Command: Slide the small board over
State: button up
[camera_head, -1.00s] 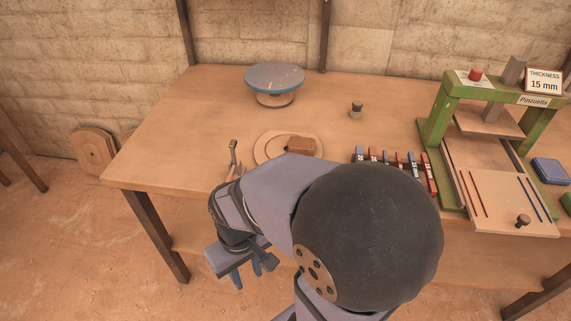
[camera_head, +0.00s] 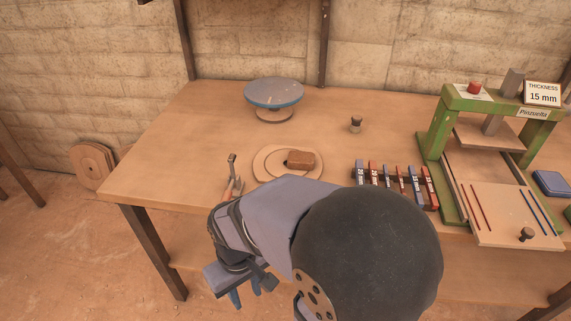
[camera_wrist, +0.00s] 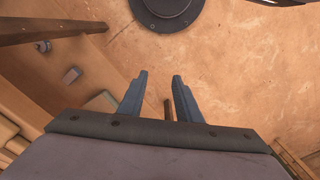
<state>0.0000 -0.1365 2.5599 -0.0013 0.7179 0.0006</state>
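A pale flat board (camera_head: 508,215) with red and blue strips and a dark knob (camera_head: 526,234) lies at the front of the green press (camera_head: 436,135), on the right of the table in the head view. I cannot tell which of these is the small board. My gripper (camera_head: 246,296) hangs low in front of the table's front edge, well left of the press. In the wrist view its two fingers (camera_wrist: 160,82) are apart, with nothing held between them.
A turntable (camera_head: 274,95) stands at the back and a small dark-topped peg (camera_head: 356,124) to its right. Several red and blue marked bars (camera_head: 390,178) lie left of the press. A tool (camera_head: 232,175) lies near the front edge. The left of the table is clear.

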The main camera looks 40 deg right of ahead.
jog(key=shift+w+r, duration=0.1)
jog(key=c, duration=0.7)
jog(key=w+d+r+m+p, duration=0.1)
jog(key=w, duration=0.1)
jog(key=w+d+r+m+p, duration=0.1)
jog(key=w+d+r+m, duration=0.1)
jog(key=w+d+r+m+p, duration=0.1)
jog(key=w+d+m, duration=0.1)
jog(key=shift+w+r+h, duration=0.25)
jog(key=shift+r+h, duration=0.05)
jog(key=shift+r, duration=0.1)
grip_shut()
jog(key=w+d+r+m+p, duration=0.3)
jog(key=w+d+r+m, duration=0.2)
jog(key=w+d+m, duration=0.4)
jog(key=d+r+m+g+h+p, duration=0.1)
jog(key=d+r+m+p, duration=0.1)
jog(key=d+m, duration=0.4)
jog(key=s+d+r+m+g+h+p, duration=0.1)
jog(key=d+r+m, duration=0.3)
jog(key=d, duration=1.1)
jog(key=m+p, duration=0.1)
jog(key=m, duration=0.2)
jog(key=shift+d+g+p, duration=0.3)
jog(key=shift+d+p, duration=0.05)
jog(key=shift+d, duration=0.05)
